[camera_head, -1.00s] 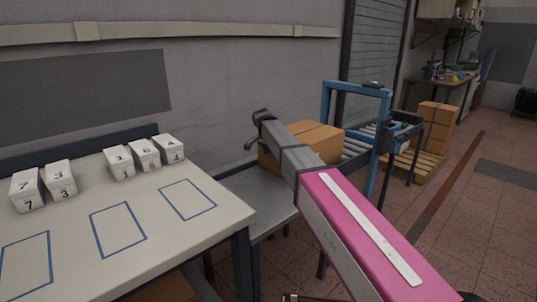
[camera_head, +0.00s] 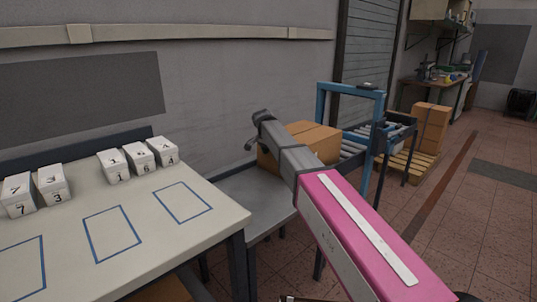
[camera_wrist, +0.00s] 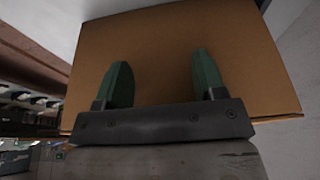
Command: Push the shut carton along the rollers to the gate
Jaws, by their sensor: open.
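The shut brown carton (camera_head: 315,140) sits at the near end of the roller conveyor, past a grey metal table; my arm hides part of its near side. The blue gate (camera_head: 350,88) stands over the rollers (camera_head: 353,145) beyond the carton. In the wrist view the carton (camera_wrist: 180,55) fills most of the picture. My gripper (camera_wrist: 163,85) is open, its two green fingers apart and empty in front of the carton face. I cannot tell whether they touch it. In the head view my gripper (camera_head: 258,133) is mostly hidden at the carton's left side.
A white table (camera_head: 150,245) with several numbered white boxes (camera_head: 50,185) and blue outlines stands on the left. The grey metal table (camera_head: 260,205) adjoins it. Stacked cartons (camera_head: 431,128) stand on a pallet (camera_head: 408,163) beyond the gate. The floor at right is clear.

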